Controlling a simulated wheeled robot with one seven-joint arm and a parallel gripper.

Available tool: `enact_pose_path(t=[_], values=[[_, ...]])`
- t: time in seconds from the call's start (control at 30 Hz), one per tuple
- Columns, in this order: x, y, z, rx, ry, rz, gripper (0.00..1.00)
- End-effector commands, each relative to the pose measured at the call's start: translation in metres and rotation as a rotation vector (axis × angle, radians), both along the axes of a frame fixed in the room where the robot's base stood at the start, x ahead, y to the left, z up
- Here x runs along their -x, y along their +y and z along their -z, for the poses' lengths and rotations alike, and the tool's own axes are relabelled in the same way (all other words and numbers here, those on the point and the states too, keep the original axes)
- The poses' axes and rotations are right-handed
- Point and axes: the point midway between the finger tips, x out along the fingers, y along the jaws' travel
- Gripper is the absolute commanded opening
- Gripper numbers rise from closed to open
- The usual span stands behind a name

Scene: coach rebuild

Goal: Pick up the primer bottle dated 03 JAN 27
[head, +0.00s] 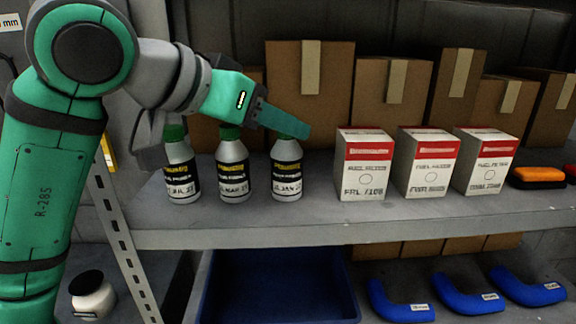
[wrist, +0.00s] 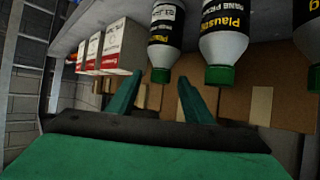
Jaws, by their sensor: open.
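Three white primer bottles with green caps and black-and-yellow labels stand upright on the shelf in the head view. The right bottle (head: 286,172) shows a date that seems to read JAN, its day unclear. The middle bottle (head: 232,170) seems to read MAR. The left bottle (head: 181,172) has a date I cannot read fully. My gripper (head: 298,131) is open and empty, its fingers over the right bottle's top and hiding its cap. In the wrist view the bottles appear cap-down; one bottle's cap (wrist: 160,75) appears between the fingertips (wrist: 157,86), and contact cannot be told.
Red-and-white boxes (head: 365,170) stand right of the bottles. Brown cartons (head: 310,90) line the back. An orange-and-black item (head: 537,175) lies at right. Below are a blue bin (head: 275,285), blue curved hoses (head: 400,305) and a dark-lidded white jar (head: 92,298). Shelf space left of the boxes is narrow.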

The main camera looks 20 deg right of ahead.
Motion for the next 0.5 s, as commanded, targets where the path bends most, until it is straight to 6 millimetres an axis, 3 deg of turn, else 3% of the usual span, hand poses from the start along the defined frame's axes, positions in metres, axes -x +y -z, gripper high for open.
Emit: enact_pose_path(t=[0.2, 0.47, 0.5], values=[[-0.01, -0.019, 0.012, 0.0, 0.0, 0.0, 0.46], [-0.011, -0.021, 0.013, 0.0, 0.0, 0.0, 0.46], [-0.011, -0.021, 0.013, 0.0, 0.0, 0.0, 0.41]])
